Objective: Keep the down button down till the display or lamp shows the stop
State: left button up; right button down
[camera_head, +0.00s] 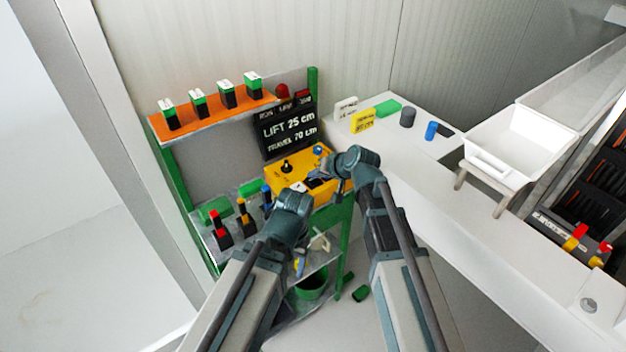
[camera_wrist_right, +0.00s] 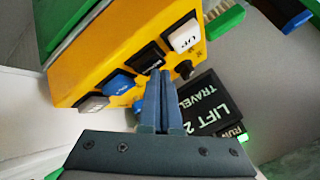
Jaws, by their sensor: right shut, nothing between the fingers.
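The yellow control box (camera_head: 283,173) stands on the green-framed rack and fills the upper part of the right wrist view (camera_wrist_right: 95,55). It carries a white UP button (camera_wrist_right: 185,38), a black button (camera_wrist_right: 148,56), a blue button (camera_wrist_right: 118,82) and a grey button (camera_wrist_right: 92,102). My right gripper (camera_wrist_right: 160,76) is shut and empty, its tips at the black button's edge; I cannot tell if it is pressed. The gripper also shows at the box in the head view (camera_head: 322,178). The display (camera_head: 290,130) reads LIFT 25 cm, TRAVEL 70 cm. My left gripper's fingers are hidden behind its wrist.
A green lamp (camera_wrist_right: 243,137) is lit beside RUN. An orange shelf (camera_head: 213,117) holds several green-topped black blocks above the box. A white counter (camera_head: 385,165) with small objects and a white hopper (camera_head: 515,150) lie right. A green bin (camera_head: 311,287) stands below.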

aim_at(315, 182)
jog(key=shift+f+b, duration=0.3)
dwell(2.8)
jog(key=shift+r+p, duration=0.95)
jog(key=shift+p, duration=0.05)
notch_tip(315, 182, up, 5)
jog(key=p, duration=0.5)
jog(key=shift+r, duration=0.1)
